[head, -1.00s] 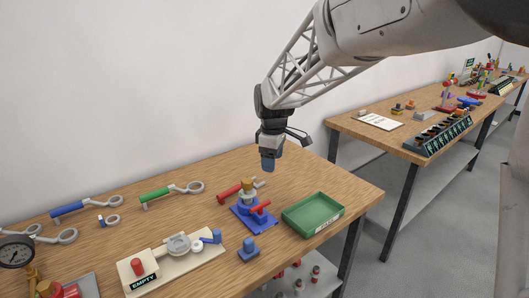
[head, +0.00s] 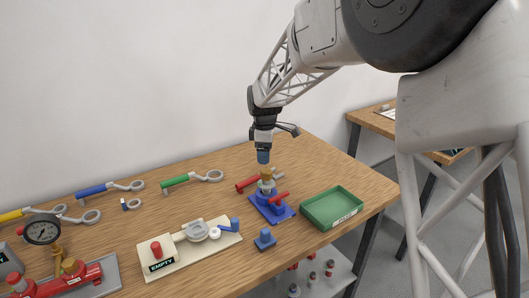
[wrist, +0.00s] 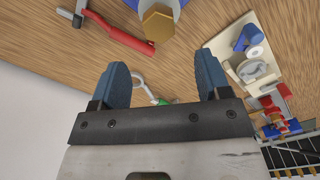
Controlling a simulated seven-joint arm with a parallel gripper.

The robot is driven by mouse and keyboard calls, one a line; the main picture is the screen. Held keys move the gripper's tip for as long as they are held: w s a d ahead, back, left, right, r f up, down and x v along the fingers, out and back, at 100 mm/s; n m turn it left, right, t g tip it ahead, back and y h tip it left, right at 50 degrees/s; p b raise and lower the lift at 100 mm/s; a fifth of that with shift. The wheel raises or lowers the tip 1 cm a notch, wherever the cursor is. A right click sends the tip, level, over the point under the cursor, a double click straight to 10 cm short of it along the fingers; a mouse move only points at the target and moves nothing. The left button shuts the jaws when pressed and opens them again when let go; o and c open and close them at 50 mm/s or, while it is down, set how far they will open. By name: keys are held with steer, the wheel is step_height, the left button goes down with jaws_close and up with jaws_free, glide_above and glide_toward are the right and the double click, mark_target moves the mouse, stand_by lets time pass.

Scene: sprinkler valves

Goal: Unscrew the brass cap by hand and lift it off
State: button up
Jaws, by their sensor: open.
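The brass cap (head: 266,171) sits on top of a valve with a blue base (head: 271,210) and a red handle (head: 280,197). In the wrist view the cap shows as a brass hexagon (wrist: 158,25) at the top edge. My gripper (head: 263,160) points down just above the cap in the head view, seemingly not touching it. In the wrist view its two blue fingers (wrist: 161,62) are apart with nothing between them. The cap lies beyond the fingertips in that view, not between them.
A green tray (head: 333,223) stands right of the valve. A red tool (head: 253,183) lies close behind it, and a small blue block (head: 265,239) in front. A cream board (head: 178,262) marked EMPTY and a gauge assembly (head: 44,231) stand left. Wrenches lie at the back left.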

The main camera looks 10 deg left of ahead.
mark_target(266, 171)
steer(key=shift+f, duration=0.15)
steer(key=shift+f, duration=3.7)
steer(key=c, duration=1.1)
steer(key=shift+s+n, duration=0.1)
steer(key=shift+n, duration=1.8)
steer(key=n, duration=0.4)
steer(key=shift+s+d, duration=0.1)
steer(key=n, duration=0.4)
steer(key=shift+s+d, duration=0.1)
steer(key=n, duration=0.3)
steer(key=shift+d+r+n, duration=0.1)
steer(key=shift+n, duration=0.3)
